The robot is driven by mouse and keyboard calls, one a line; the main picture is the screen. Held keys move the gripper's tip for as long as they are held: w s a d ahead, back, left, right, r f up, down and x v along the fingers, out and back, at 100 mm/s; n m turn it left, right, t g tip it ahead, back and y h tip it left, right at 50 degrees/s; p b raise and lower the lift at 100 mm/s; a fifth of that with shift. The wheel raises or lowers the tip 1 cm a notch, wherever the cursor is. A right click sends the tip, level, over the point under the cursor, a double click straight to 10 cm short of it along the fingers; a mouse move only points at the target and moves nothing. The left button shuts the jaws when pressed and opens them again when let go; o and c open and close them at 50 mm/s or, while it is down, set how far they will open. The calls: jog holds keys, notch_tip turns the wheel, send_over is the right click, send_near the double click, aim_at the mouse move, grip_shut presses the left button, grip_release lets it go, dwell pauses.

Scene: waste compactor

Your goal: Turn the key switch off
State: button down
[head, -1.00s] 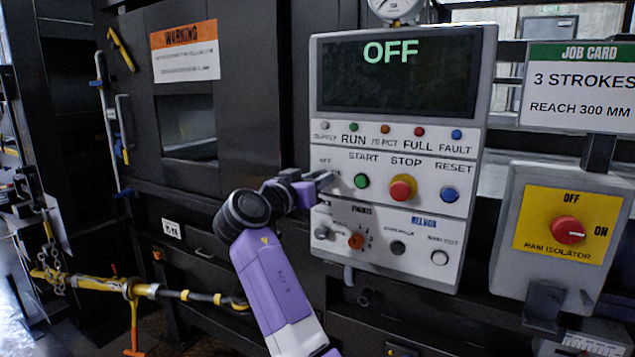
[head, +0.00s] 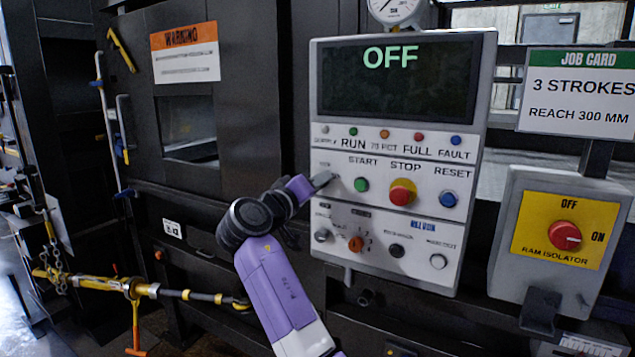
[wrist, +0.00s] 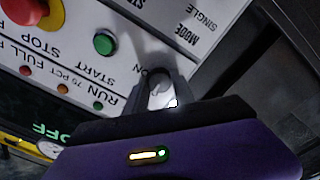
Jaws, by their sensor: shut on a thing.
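The key switch (wrist: 161,95) is at the left end of the panel's button row, beside the green START button (head: 361,184). In the wrist view it shows as a pale, bright piece between my fingers. My gripper (head: 325,180) is shut on it, with the fingertips at the panel face; the fingers also show in the wrist view (wrist: 160,86). The panel's display (head: 396,80) reads OFF.
The red STOP button (head: 403,192) and blue RESET button (head: 448,199) lie to the right. A red ram isolator knob (head: 565,236) is on a yellow plate farther right. A dark machine body stands at left.

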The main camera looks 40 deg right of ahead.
dwell(0.5)
jog(key=c, duration=1.1)
grip_release()
jog(key=shift+o, duration=0.2)
jog(key=b+v, duration=0.2)
jog(key=v, duration=0.6)
